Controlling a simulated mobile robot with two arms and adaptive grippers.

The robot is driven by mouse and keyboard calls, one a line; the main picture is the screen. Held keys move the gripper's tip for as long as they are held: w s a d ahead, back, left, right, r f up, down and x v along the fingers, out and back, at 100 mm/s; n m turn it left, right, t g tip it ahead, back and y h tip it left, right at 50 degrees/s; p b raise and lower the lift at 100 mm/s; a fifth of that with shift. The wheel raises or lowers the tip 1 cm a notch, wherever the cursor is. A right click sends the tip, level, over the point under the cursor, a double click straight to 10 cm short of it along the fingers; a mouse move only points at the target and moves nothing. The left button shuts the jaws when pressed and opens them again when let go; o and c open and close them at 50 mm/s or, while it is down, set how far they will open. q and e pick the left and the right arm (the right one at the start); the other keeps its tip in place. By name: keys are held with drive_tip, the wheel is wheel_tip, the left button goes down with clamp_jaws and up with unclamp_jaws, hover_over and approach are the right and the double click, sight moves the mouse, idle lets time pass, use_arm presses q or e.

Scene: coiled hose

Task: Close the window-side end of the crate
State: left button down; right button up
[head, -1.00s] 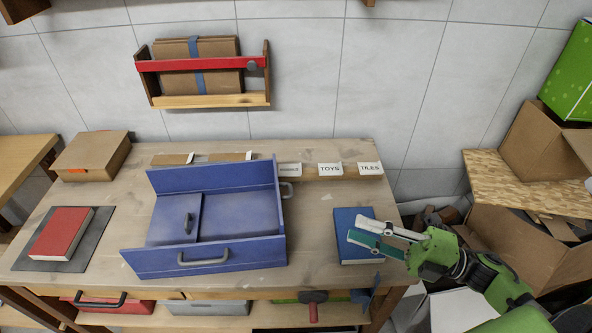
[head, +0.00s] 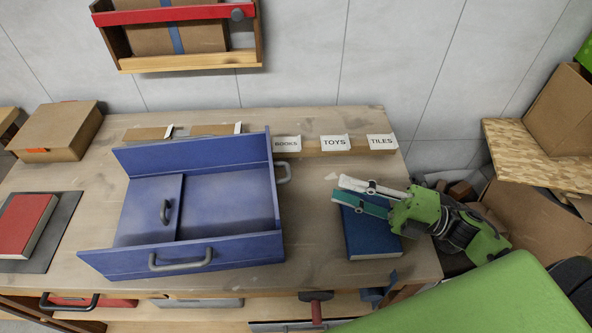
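The blue crate (head: 225,198) sits on the wooden table. Its back, front and right walls stand upright, and grey handles show on the front and right walls. At the left end no upright wall shows. A blue panel (head: 150,207) with a grey handle (head: 166,212) lies flat in the left half of the crate. My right gripper (head: 339,190) is right of the crate, above the blue book, apart from both. Its white and teal fingers point left, with a gap between them and nothing held. My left gripper is not in view.
A blue book (head: 368,238) lies right of the crate. A red book (head: 24,225) lies on a grey mat at left, and a cardboard box (head: 57,131) stands behind it. Label cards (head: 335,143) line the back edge. Bare tabletop separates the crate from the blue book.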

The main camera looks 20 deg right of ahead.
drive_tip(key=p+x, duration=0.2)
drive_tip(key=x, duration=0.9)
clamp_jaws()
